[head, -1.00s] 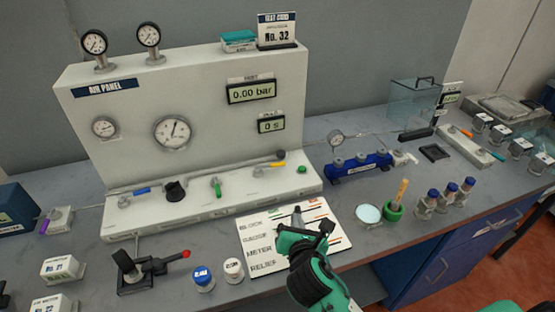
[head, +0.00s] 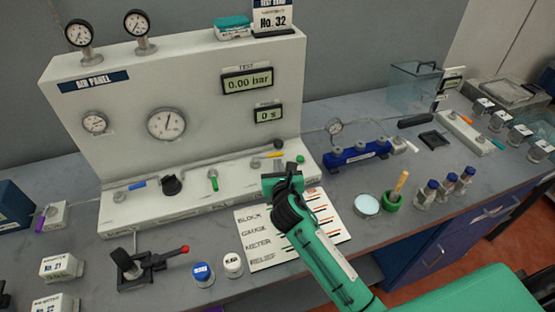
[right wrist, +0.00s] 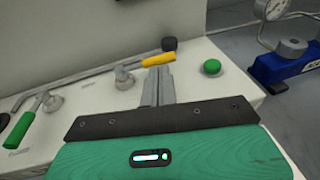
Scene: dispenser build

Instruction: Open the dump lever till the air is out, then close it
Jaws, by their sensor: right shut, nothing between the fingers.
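A lever with a yellow handle (head: 279,143) sits at the right end of the air panel's ledge; I take it as the dump lever, though its label is not readable. In the right wrist view its yellow handle (right wrist: 160,60) points right from its pivot. My right gripper (head: 284,176) is shut and empty. Its fingertips (right wrist: 158,72) are just in front of the yellow handle; I cannot tell whether they touch it. The test display (head: 247,80) reads 0.00 bar and the display below it (head: 268,115) reads 0 s. My left gripper is not in view.
A green button (right wrist: 211,67) is right of the yellow lever. A green-handled lever (head: 213,180), black knob (head: 172,185) and blue-handled lever (head: 137,184) are further left. A label card (head: 258,258) lies under my right arm. A blue manifold (head: 357,157) stands to the right.

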